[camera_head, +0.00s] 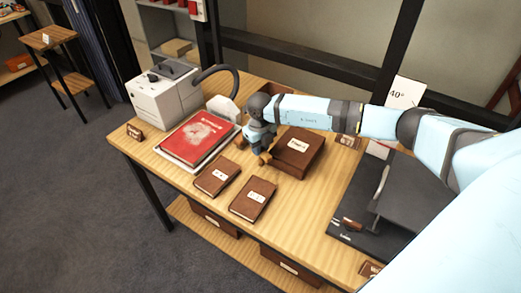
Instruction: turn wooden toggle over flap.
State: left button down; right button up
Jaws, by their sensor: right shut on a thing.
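A brown archival box (304,160) with a white label lies on the wooden table. My right arm comes in from the right and reaches over the back of this box. My right gripper (264,157) points down at the box's left edge. It is shut on a small wooden piece, which I take to be the toggle; the wrist and fingers hide most of it. The flap cannot be made out clearly behind the gripper. My left gripper is not in view.
A red book (197,138) on a white board lies left, before a white machine (163,97) with a dark hose. Small wooden label blocks (135,132) stand along the table edges.

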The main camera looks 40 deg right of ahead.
jog(key=n+b, duration=0.2)
jog(key=n, duration=0.2)
jog(key=shift+a+f+n, duration=0.1)
jog(key=shift+a+n, duration=0.05)
jog(key=shift+n, duration=0.15)
jog(key=n+b, duration=0.1)
jog(key=n, duration=0.1)
jog(key=shift+n+b, duration=0.35)
jog(key=shift+n, duration=0.05)
jog(key=n+b, duration=0.1)
jog(key=n, duration=0.1)
jog(key=shift+s+a+n, duration=0.1)
jog(key=shift+n, duration=0.2)
jog(key=shift+n+b, duration=0.4)
jog(key=shift+n, duration=0.3)
jog(key=shift+s+n+b, duration=0.1)
jog(key=shift+n+b, duration=0.2)
jog(key=shift+n, duration=0.3)
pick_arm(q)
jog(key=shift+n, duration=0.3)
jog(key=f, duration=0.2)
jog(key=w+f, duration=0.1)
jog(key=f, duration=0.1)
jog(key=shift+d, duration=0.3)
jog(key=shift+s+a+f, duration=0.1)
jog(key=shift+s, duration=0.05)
pick_arm(e)
jog(key=shift+a+n, duration=0.1)
jog(key=shift+n, duration=0.2)
